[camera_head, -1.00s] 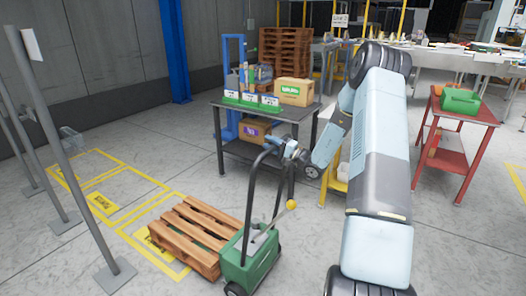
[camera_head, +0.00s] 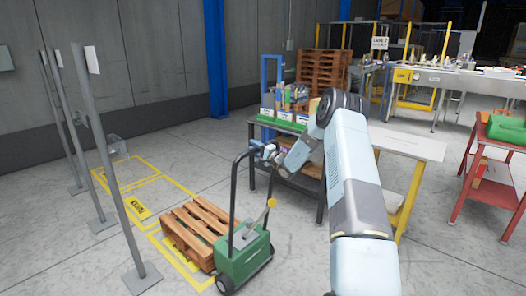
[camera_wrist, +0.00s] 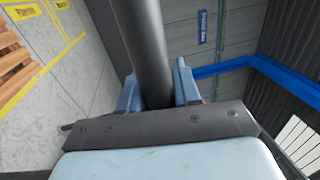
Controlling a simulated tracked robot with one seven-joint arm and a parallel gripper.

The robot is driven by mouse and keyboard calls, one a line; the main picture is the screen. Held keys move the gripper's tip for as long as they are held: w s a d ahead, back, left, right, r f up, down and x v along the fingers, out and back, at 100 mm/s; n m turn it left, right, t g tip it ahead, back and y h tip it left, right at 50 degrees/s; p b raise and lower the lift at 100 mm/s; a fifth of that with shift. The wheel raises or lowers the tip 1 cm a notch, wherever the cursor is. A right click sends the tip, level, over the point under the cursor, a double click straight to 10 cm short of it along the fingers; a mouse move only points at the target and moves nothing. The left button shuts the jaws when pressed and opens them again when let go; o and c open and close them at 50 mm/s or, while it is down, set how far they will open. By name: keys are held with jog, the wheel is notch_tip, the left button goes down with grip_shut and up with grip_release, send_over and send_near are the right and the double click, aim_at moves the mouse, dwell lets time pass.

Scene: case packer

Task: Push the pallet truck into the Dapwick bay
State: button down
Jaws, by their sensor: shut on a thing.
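The pallet truck has a green body (camera_head: 240,264), a dark looped handle (camera_head: 234,195) and a yellow-knobbed lever. A wooden pallet (camera_head: 203,228) lies in front of the body, over its forks. My gripper (camera_head: 268,152) is shut on the top of the handle; in the wrist view the dark handle tube (camera_wrist: 143,45) runs between its fingers. Yellow-outlined bays are marked on the floor ahead and to the left. One bay has a yellow label (camera_head: 138,207) whose lettering I cannot read for sure. The pallet lies partly over the nearest yellow lines. Which bay is Dapwick cannot be told.
Several grey posts (camera_head: 108,165) stand along the bays' left side, the nearest foot close to the lines. A dark table (camera_head: 294,181) with boxes stands right of the truck. A red table (camera_head: 493,195) is further right. Floor beyond the pallet is clear.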

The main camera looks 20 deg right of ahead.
jog(key=shift+w+a+f, duration=0.35)
jog(key=shift+w+f, duration=0.1)
jog(key=shift+w, duration=0.05)
jog(key=shift+d, duration=0.1)
jog(key=c, duration=1.1)
grip_release()
jog(key=shift+w, duration=0.1)
jog(key=shift+o, duration=1)
jog(key=shift+w+d+r, duration=0.1)
jog(key=shift+r, duration=0.1)
jog(key=v, duration=1.3)
jog(key=shift+s+d, duration=0.2)
jog(key=shift+s, duration=0.15)
